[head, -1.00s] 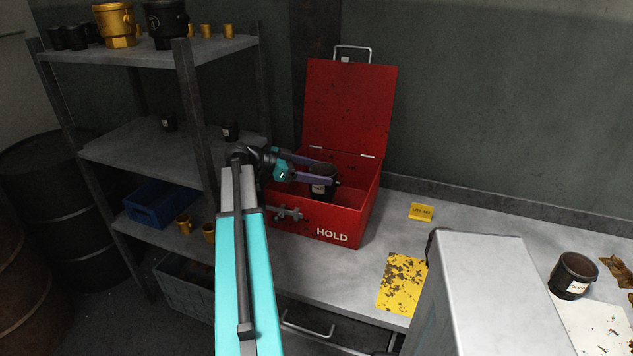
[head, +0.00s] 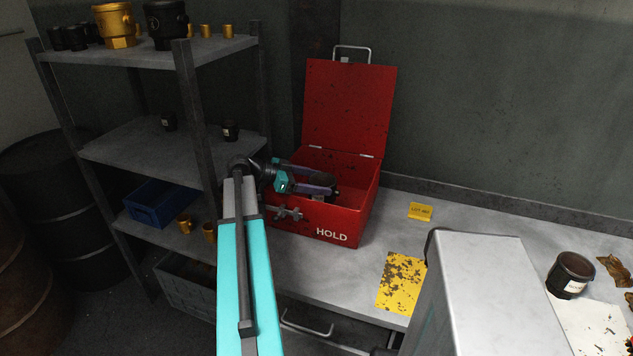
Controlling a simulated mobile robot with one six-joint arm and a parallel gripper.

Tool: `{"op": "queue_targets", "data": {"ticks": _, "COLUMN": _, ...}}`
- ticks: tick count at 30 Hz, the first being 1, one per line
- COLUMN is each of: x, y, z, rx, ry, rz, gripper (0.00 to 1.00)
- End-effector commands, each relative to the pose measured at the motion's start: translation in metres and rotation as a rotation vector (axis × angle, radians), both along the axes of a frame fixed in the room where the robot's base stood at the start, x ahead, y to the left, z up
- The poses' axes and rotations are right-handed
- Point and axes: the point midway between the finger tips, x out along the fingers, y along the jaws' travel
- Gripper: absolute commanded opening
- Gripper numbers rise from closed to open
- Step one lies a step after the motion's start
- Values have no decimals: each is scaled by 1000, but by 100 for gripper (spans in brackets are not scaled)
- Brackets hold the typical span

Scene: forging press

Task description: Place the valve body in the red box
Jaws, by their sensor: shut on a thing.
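The red box (head: 318,222) marked HOLD stands on the grey bench with its lid (head: 348,105) raised and leaning back. My gripper (head: 322,185) reaches into the box from the left, its fingers below the rim. It is shut on a dark cylindrical valve body (head: 323,179), which is down inside the box. Its lower part is hidden by the fingers and the front wall, so I cannot tell whether it touches the box floor. Another dark labelled part (head: 571,275) stands on the bench at the right.
A yellow lot tag (head: 420,211) and a worn yellow patch (head: 401,283) lie on the bench right of the box. A shelf rack (head: 150,150) with dark and gold parts and a blue bin (head: 158,203) stands at the left. Dark drums (head: 50,200) stand beyond it.

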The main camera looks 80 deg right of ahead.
Motion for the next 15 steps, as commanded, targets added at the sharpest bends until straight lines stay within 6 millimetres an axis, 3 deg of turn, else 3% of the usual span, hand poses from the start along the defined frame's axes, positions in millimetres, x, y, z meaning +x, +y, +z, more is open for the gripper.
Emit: {"op": "queue_targets", "data": {"ticks": 15, "x": 0, "y": 0, "z": -5, "rx": -2, "ry": 1, "rz": 1, "gripper": 8}}
